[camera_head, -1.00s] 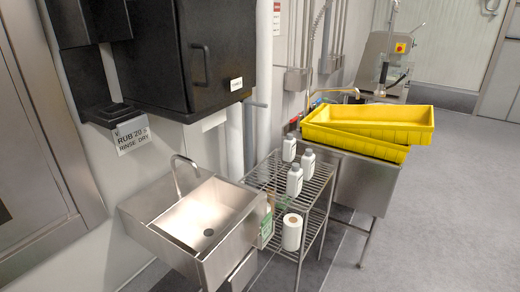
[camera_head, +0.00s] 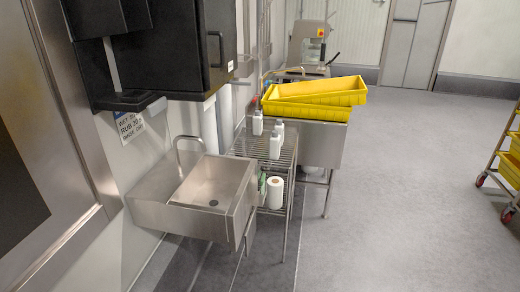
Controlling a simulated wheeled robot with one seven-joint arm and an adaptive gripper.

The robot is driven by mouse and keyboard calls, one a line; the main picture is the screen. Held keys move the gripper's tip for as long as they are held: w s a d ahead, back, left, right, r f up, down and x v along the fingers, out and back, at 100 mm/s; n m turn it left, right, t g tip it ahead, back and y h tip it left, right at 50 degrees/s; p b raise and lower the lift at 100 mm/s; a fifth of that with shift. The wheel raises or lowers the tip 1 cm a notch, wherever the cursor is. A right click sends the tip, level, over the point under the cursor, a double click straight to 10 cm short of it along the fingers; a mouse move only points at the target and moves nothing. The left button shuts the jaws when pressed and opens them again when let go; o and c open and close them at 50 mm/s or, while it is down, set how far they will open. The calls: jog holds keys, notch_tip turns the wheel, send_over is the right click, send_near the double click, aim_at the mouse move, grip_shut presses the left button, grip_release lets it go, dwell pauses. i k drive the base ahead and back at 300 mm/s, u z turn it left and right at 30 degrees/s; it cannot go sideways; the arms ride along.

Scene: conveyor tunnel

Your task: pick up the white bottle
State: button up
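Several white bottles with dark caps stand upright on the top shelf of a wire rack (camera_head: 240,148). One white bottle (camera_head: 274,146) is nearest to me, another white bottle (camera_head: 257,124) is at the back left, and a third white bottle (camera_head: 280,129) is partly hidden behind the nearest one. Which of them the task means I cannot tell. My gripper is not in view.
A steel sink (camera_head: 210,183) with a tap juts out left of the rack. A paper roll (camera_head: 275,192) stands on the lower shelf. Yellow trays (camera_head: 315,92) are stacked behind. A wheeled cart (camera_head: 507,170) is at the right edge. The grey floor (camera_head: 400,200) between is clear.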

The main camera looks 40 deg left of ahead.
aim_at(275, 140)
jog(key=u, duration=1.55)
